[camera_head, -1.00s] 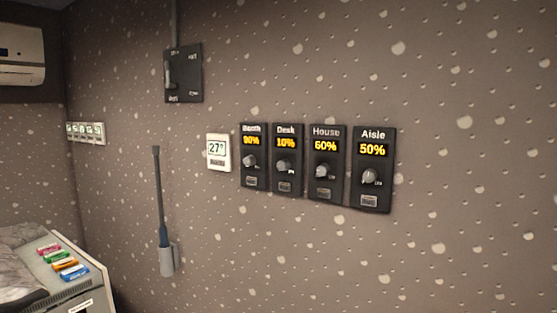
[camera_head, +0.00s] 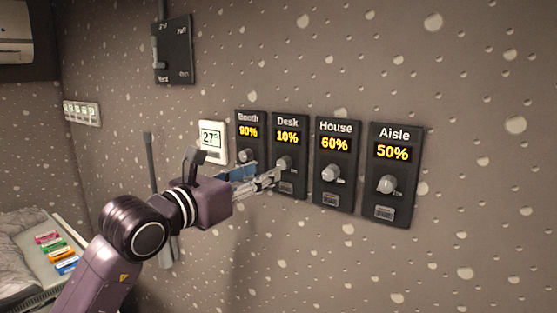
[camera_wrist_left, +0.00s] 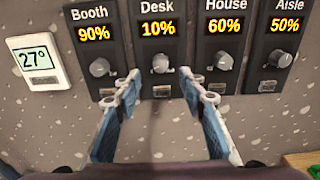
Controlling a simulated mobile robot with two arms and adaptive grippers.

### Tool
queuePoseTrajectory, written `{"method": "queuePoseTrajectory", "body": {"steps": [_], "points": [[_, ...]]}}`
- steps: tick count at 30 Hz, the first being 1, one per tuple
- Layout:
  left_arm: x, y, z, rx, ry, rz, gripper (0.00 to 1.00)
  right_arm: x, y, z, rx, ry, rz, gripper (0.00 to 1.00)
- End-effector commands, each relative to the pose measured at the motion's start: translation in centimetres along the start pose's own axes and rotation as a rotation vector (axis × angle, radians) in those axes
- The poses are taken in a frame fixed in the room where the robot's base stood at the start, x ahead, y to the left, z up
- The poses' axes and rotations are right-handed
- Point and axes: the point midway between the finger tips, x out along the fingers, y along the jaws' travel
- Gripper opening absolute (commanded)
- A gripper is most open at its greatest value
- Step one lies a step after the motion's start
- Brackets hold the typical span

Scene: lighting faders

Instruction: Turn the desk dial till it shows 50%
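The Desk panel (camera_head: 289,150) is a black wall plate with a small grey dial (camera_head: 284,163), and its display reads 10%. In the left wrist view the Desk dial (camera_wrist_left: 160,64) sits centred beyond the fingers, with the panel's button (camera_wrist_left: 161,91) below it. My left gripper (camera_head: 268,178) reaches in from the left, close to the Desk dial. In the left wrist view the left gripper (camera_wrist_left: 159,82) is open, its two fingers apart below and to either side of the dial, with nothing between them. I cannot tell how far the tips are from the wall. My right gripper is not in view.
The Booth panel (camera_head: 250,118) reads 90%, House (camera_head: 335,168) 60%, Aisle (camera_head: 392,170) 50%. A thermostat (camera_head: 211,139) shows 27°. A black switch box (camera_head: 173,50) is higher on the left. Colored items (camera_head: 54,250) lie at lower left. The wall right of Aisle is bare.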

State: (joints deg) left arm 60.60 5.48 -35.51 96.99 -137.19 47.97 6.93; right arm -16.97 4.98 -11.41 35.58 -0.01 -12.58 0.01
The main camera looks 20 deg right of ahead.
Motion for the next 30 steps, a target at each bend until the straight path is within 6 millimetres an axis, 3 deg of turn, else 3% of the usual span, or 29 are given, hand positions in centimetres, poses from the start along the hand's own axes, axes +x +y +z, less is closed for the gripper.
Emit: {"method": "queuePoseTrajectory", "body": {"steps": [9,15,26,30], "points": [[4.9,-0.1,0.4,-0.005,0.001,-0.002,0.38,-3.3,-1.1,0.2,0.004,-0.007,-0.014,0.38],[6.7,0.0,0.2,-0.006,-0.001,-0.002,0.38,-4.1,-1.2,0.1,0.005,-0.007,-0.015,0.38],[7.1,0.0,-0.1,-0.005,-0.001,-0.001,0.38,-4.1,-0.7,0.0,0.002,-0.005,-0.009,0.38],[7.1,0.0,0.0,-0.005,-0.001,-0.001,0.22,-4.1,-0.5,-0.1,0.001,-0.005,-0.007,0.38]]}}
